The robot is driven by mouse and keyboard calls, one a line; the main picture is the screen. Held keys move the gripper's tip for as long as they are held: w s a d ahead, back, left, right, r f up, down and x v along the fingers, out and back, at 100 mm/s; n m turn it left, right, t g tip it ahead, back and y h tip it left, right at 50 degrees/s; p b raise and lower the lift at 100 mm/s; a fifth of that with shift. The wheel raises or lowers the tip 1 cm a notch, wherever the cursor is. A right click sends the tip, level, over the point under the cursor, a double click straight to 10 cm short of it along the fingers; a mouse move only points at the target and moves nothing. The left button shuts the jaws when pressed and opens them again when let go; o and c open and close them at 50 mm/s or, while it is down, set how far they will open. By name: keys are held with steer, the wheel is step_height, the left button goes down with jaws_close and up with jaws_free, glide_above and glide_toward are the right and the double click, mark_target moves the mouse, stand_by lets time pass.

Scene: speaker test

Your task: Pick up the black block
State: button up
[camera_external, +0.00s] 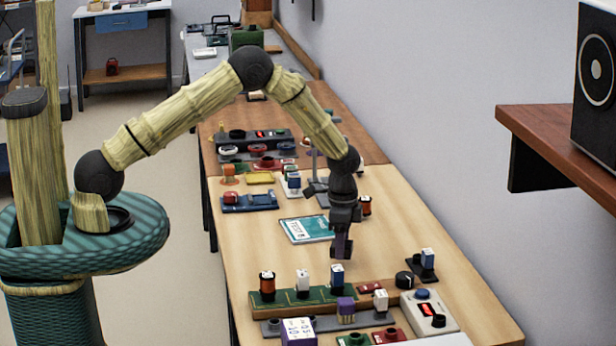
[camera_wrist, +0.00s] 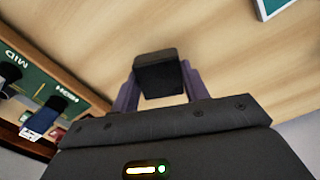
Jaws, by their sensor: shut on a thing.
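The black block (camera_wrist: 158,72) is between the two purple fingers of my gripper (camera_wrist: 160,88) in the wrist view, with its dark face toward the camera. My gripper (camera_external: 341,248) is shut on it and points down over the wooden table, just behind a long green board (camera_external: 317,297) in the external view. The block is hard to make out from the fingers in the external view. Bare wood shows around the block in the wrist view; I cannot tell its exact height above the table.
A teal booklet (camera_external: 307,230) lies behind my gripper. A control box (camera_external: 430,314) stands front right. A wall shelf (camera_external: 560,140) holds a speaker (camera_external: 596,80). Wood right of the gripper is clear.

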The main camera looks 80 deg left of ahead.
step_height(320, 180, up, 7)
steer(key=shift+r+b, duration=0.1)
steer(key=shift+b, duration=0.25)
stand_by(0.3)
